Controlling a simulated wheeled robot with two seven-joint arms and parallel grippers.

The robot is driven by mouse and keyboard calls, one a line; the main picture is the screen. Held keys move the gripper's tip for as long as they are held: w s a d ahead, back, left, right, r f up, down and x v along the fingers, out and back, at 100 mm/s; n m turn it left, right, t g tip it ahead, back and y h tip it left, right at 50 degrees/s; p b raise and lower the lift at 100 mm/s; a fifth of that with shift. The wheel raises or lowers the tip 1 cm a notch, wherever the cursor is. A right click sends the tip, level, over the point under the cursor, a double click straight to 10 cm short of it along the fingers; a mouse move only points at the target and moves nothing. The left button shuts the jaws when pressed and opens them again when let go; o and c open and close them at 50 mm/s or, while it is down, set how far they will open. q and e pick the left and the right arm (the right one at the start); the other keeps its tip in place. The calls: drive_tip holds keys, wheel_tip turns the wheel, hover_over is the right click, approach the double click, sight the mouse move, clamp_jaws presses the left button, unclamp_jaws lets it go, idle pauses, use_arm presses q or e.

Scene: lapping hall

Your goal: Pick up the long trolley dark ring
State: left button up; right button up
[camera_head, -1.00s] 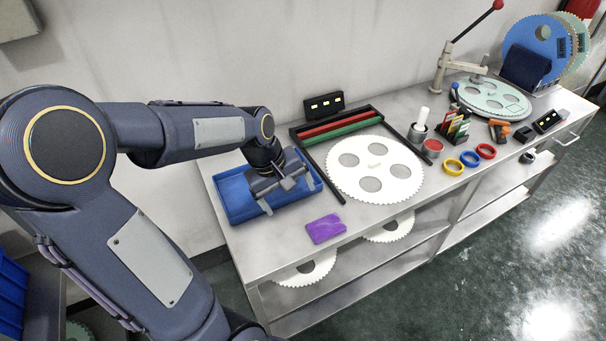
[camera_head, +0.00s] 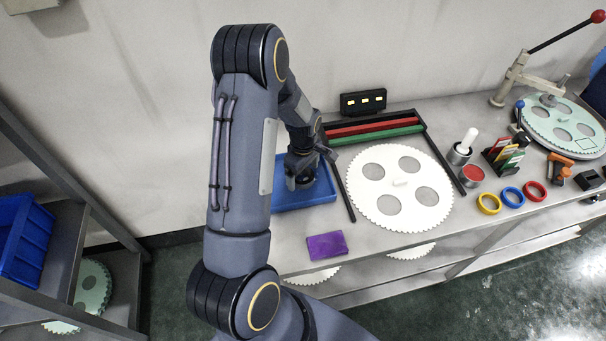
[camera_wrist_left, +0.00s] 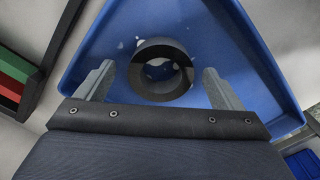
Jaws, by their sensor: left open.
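The dark ring (camera_wrist_left: 139,83) lies in the blue tray (camera_wrist_left: 245,60), seen in the left wrist view with its opening facing the camera. My left gripper (camera_wrist_left: 157,72) is open, with one finger on each side of the ring and gaps between them. In the head view the gripper (camera_head: 301,178) is over the blue tray (camera_head: 318,195), and my arm hides part of the tray. I cannot make out the ring clearly there. My right gripper is not in view.
A dark frame with red and green bars (camera_head: 376,130) and a large white toothed disc (camera_head: 430,205) lie right of the tray. A purple block (camera_head: 326,245) sits near the bench's front edge. Yellow (camera_head: 488,204), blue (camera_head: 512,197) and red (camera_head: 535,191) rings lie farther right.

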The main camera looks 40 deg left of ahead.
use_arm(q)
drive_tip(key=shift+f, duration=0.45)
drive_tip(key=shift+c, duration=0.2)
drive_tip(key=c, duration=1.2)
drive_tip(key=shift+o, duration=0.2)
drive_tip(key=shift+r, duration=0.1)
